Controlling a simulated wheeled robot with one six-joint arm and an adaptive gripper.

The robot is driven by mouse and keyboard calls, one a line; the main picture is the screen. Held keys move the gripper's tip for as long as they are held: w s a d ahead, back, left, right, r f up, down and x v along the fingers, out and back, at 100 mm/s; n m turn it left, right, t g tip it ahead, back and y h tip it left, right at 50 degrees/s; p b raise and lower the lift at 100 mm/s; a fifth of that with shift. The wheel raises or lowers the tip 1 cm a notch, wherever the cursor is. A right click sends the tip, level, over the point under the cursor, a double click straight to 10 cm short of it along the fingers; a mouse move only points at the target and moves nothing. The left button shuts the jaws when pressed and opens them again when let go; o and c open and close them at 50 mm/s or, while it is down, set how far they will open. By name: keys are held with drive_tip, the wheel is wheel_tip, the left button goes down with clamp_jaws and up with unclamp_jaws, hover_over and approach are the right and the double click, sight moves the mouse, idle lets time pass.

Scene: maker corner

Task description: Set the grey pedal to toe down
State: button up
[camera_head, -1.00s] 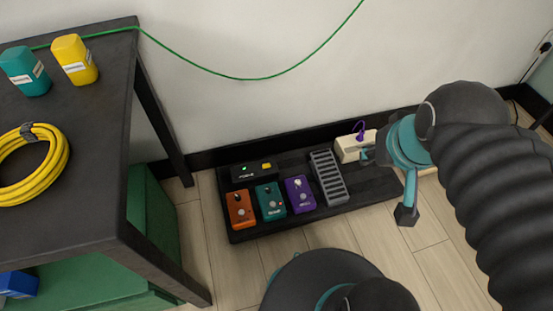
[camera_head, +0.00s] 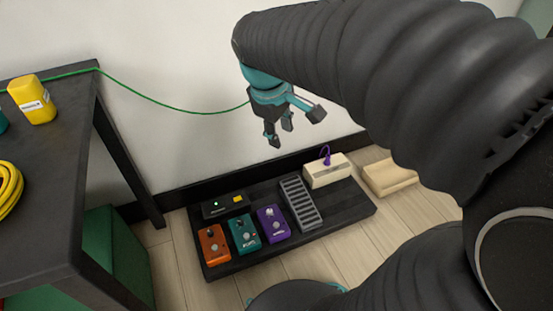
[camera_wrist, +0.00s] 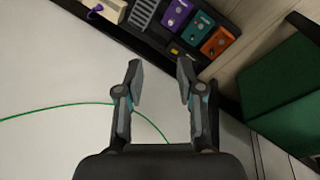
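The grey pedal (camera_head: 300,203) is a ribbed treadle on the black pedalboard (camera_head: 338,211), right of the purple pedal. Whether its toe or heel is down I cannot tell. It also shows at the top of the wrist view (camera_wrist: 144,12). My gripper (camera_head: 288,132) hangs in the air above and behind the board, near the wall. It is open and empty, with its fingers (camera_wrist: 160,75) spread apart in the wrist view. Nothing touches the grey pedal.
Beside the grey pedal stand the purple (camera_head: 273,224), teal (camera_head: 244,233) and orange (camera_head: 214,244) pedals, a black box (camera_head: 225,205) and a cream box (camera_head: 327,171) with a purple cable. A green cable (camera_head: 165,103) runs along the wall. A dark table (camera_head: 60,213) stands left.

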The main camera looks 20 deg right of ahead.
drive_tip(key=w+d+f+n+g+h+b, duration=0.25)
drive_tip(key=w+f+n, duration=0.35)
drive_tip(key=w+f, duration=0.5)
drive_tip(key=w+d+f+n+g+h+b, duration=0.2)
drive_tip(key=w+d+f+n+g+h, duration=0.3)
drive_tip(key=w+f, duration=0.6)
drive_tip(key=w+f+n+h+b, duration=0.1)
drive_tip(key=w+f+n, duration=0.2)
drive_tip(key=f, duration=0.4)
drive_tip(key=w+f+n+h+b, duration=0.1)
drive_tip(key=w+f+n, duration=0.2)
drive_tip(key=f, duration=0.4)
drive_tip(key=n+h+b, duration=0.1)
drive_tip(key=n+h, duration=0.2)
drive_tip(key=n, duration=0.2)
approach(293, 182)
drive_tip(key=shift+s+d+f, duration=0.4)
drive_tip(key=shift+d+f, duration=0.15)
drive_tip(key=shift+d, duration=0.05)
drive_tip(key=shift+d+f+n+g, duration=0.2)
drive_tip(key=shift+f+n+g, duration=0.05)
drive_tip(key=shift+f+n, duration=0.05)
drive_tip(key=shift+d+h, duration=0.4)
drive_tip(key=shift+h, duration=0.05)
drive_tip(key=shift+x, duration=3.65)
drive_tip(key=shift+w, duration=0.1)
clamp_jaws()
